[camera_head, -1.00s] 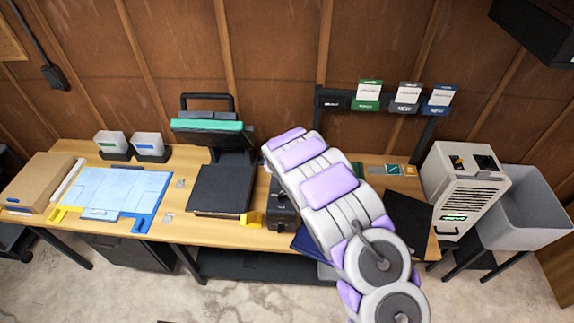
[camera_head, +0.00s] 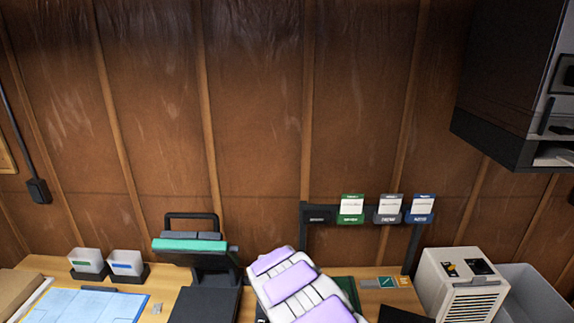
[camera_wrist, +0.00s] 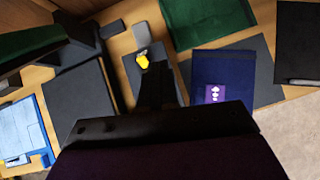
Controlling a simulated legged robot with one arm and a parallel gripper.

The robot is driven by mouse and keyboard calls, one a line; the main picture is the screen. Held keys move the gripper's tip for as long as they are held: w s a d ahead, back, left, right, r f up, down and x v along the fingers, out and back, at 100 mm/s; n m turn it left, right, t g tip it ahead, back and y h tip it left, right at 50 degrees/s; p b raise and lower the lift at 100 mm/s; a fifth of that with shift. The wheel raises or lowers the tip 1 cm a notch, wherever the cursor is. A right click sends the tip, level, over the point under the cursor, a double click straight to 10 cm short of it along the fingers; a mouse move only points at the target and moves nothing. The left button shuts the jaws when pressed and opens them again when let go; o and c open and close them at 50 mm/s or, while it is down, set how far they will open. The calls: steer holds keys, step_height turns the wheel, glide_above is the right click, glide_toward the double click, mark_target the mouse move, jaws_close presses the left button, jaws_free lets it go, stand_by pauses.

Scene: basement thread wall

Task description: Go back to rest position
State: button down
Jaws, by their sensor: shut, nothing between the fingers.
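My gripper (camera_wrist: 154,78) shows in the wrist view as a dark shape pointing up the picture from a wide black body. Its fingers are together with nothing held. It is over the wooden workbench, in front of a dark box with a small yellow part (camera_wrist: 143,61). In the head view only my grey and lilac arm shows at the bottom centre. My gripper is not visible there.
A black press with a teal top (camera_head: 190,245) stands left of my arm. A white machine (camera_head: 460,285) and a grey bin (camera_head: 530,295) are at right. A dark cabinet (camera_head: 510,90) hangs upper right. A navy folder (camera_wrist: 222,78) lies on the bench.

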steer(key=s+d+r+m+g+h+b, duration=0.2)
steer(key=s+d+r+m+b, duration=0.25)
steer(key=s+d+m, duration=0.55)
steer(key=s+d+r+m+g+h+b, duration=0.3)
steer(key=s+d+r+m, duration=0.35)
steer(key=d, duration=0.65)
steer(key=s+f+m+g+y+b, duration=0.25)
steer(key=s+m+b, duration=0.55)
steer(key=s, duration=1.1)
steer(key=s+a+f+m+y+b, duration=0.1)
steer(key=s+a+m, duration=0.1)
steer(key=s, duration=0.4)
steer(key=s+a+f+m+g+y+b, duration=0.1)
steer(key=s+a+f+m, duration=0.1)
steer(key=s+m, duration=0.2)
steer(key=s+a+f+m+g+y+b, duration=0.1)
steer(key=s+a+f+m, duration=0.1)
steer(key=s, duration=0.7)
steer(key=shift+a+m+y, duration=0.2)
steer(key=shift+m+y, duration=0.15)
steer(key=shift+m, duration=0.2)
